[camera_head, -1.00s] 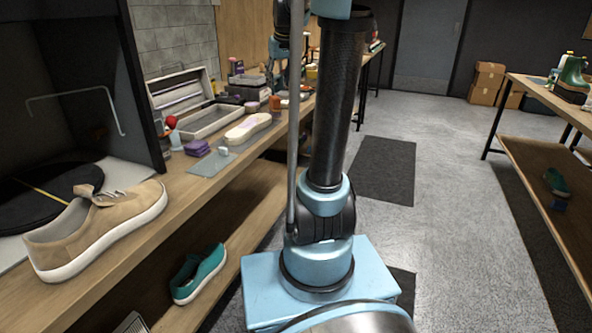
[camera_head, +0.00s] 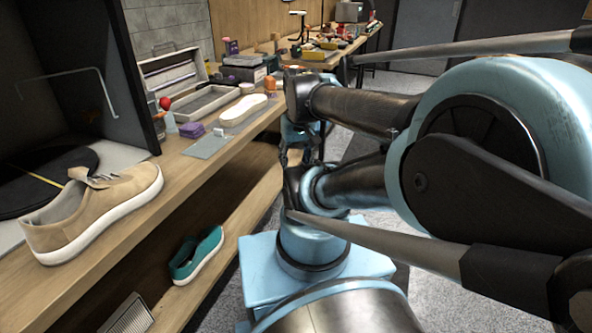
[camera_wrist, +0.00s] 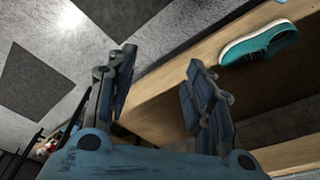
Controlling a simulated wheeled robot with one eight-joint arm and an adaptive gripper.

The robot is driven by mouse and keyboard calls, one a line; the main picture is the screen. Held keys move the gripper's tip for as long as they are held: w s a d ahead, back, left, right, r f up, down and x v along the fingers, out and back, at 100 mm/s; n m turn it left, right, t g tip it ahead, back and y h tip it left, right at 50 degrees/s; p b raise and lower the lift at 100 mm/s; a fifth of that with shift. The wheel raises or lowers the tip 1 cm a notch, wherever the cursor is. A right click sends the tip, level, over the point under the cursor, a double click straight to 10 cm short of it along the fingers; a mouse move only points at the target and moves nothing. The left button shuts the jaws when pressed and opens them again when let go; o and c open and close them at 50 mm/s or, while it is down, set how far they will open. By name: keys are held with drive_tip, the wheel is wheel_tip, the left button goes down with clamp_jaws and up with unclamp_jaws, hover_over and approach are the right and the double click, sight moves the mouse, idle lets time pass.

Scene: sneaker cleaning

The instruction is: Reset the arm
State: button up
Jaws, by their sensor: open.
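My arm is folded low, its blue and black links filling the right half of the head view. My gripper (camera_head: 303,155) hangs beside the front edge of the wooden workbench (camera_head: 222,158), partly hidden among my arm links. In the wrist view my gripper (camera_wrist: 162,62) shows two blue-grey fingers spread apart with nothing between them. Beyond the fingers are the grey floor and the bench's wooden shelf.
A tan sneaker (camera_head: 95,208) stands on the bench near the dark booth. A teal shoe (camera_head: 196,255) lies on the lower shelf and also shows in the wrist view (camera_wrist: 258,45). A white sole (camera_head: 243,110), a purple block (camera_head: 191,130) and a tray (camera_head: 200,104) are on the bench.

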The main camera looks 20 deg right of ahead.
drive_tip(key=shift+s+a+f, duration=0.1)
drive_tip(key=shift+s+f, duration=0.95)
drive_tip(key=shift+f, duration=0.15)
drive_tip(key=shift+w+f, duration=0.2)
drive_tip(key=shift+w, duration=0.25)
